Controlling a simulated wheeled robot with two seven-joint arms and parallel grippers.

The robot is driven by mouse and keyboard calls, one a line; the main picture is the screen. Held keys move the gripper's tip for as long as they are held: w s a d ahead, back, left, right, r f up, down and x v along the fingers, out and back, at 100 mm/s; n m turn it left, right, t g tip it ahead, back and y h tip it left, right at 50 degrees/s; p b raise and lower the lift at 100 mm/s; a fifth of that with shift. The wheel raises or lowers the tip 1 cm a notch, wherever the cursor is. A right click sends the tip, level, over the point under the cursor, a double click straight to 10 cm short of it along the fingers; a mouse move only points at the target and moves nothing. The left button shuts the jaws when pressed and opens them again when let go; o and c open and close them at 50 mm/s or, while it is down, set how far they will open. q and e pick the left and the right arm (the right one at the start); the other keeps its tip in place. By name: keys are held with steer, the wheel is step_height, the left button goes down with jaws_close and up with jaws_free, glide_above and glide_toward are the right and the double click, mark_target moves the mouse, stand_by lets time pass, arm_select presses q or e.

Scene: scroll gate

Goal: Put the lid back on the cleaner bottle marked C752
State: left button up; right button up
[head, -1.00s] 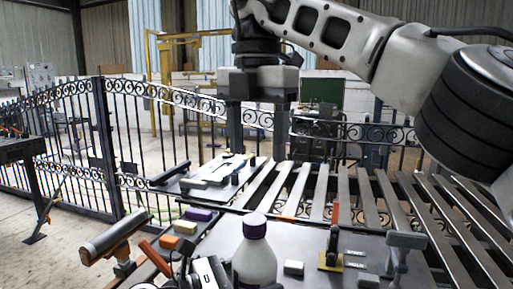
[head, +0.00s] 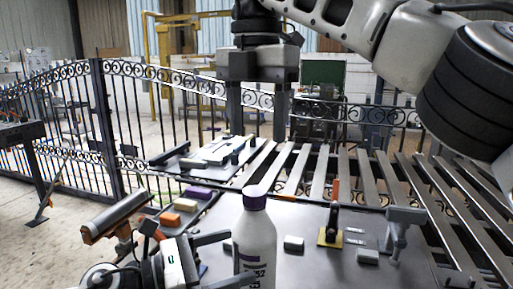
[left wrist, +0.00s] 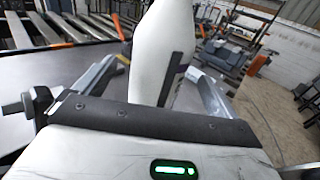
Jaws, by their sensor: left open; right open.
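A white cleaner bottle (head: 254,240) stands upright on the grey table at the lower middle of the head view. In the left wrist view the white bottle (left wrist: 162,50) rises between the two spread fingers; contact is unclear. My right gripper (head: 258,108) is open and empty, pointing down high above the back of the table.
Metal slats (head: 370,185) and an iron fence (head: 60,125) lie behind.

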step_height(320, 180, down, 4)
steer(key=b, duration=0.3)
steer(key=shift+r, duration=0.15)
arm_select(q)
steer(key=v, duration=1)
steer(key=shift+s, duration=0.1)
